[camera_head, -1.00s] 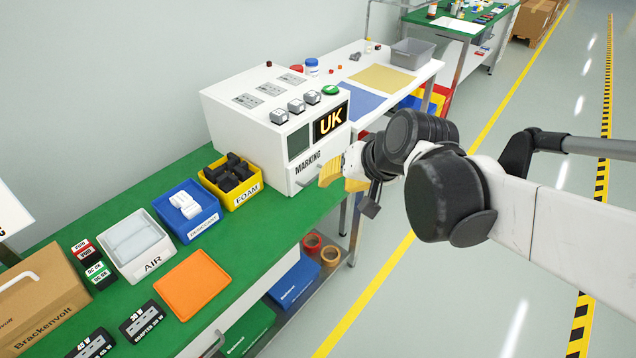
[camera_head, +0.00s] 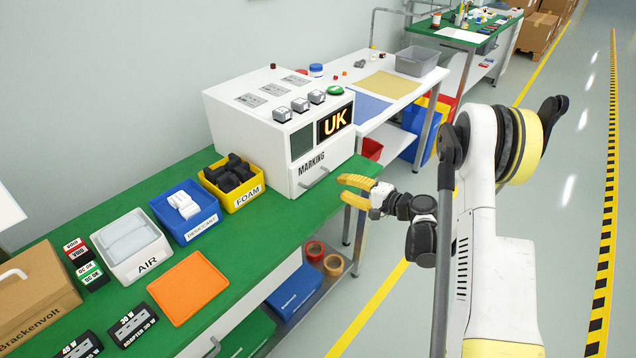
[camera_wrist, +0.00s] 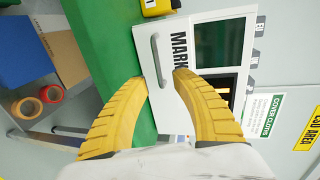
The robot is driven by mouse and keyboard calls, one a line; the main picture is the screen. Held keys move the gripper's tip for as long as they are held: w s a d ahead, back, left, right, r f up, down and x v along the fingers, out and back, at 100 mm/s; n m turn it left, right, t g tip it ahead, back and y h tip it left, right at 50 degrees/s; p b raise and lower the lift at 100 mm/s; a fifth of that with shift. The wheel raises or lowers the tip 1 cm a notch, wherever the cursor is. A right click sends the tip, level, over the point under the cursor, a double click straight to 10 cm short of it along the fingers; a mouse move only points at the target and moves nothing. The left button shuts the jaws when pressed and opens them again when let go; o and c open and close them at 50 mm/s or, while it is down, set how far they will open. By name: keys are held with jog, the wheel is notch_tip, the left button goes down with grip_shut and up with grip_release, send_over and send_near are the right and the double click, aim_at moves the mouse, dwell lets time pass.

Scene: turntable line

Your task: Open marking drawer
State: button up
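The marking drawer (camera_head: 316,170) is the lower front panel of the white marking machine (camera_head: 250,114), labelled MARKING, with a small grey bar handle (camera_head: 314,180). The drawer looks closed. In the wrist view, the handle (camera_wrist: 159,60) lies ahead of the fingertips, nearer the left finger in the picture. My gripper (camera_head: 341,189) has yellow fingers and is apart from the handle, just to its right in the head view. The wrist view shows my gripper (camera_wrist: 160,78) open, with nothing between the fingers.
The green bench (camera_head: 263,220) carries a yellow FOAM bin (camera_head: 246,198), a blue DESICCANT bin (camera_head: 197,225), a white AIR bin (camera_head: 140,262) and an orange tray (camera_head: 188,287). Rolls of tape lie on the lower shelf. Floor right of the bench is clear.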

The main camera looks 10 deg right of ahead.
aim_at(319, 178)
jog(key=b+x, duration=0.1)
jog(key=x, duration=0.2)
jog(key=b+x, duration=0.1)
jog(key=x, duration=0.3)
jog(key=b+x, duration=0.1)
jog(key=x, duration=0.2)
jog(key=shift+w+a+f, duration=0.1)
jog(key=shift+w+f, duration=0.2)
jog(key=shift+f, duration=0.05)
grip_shut()
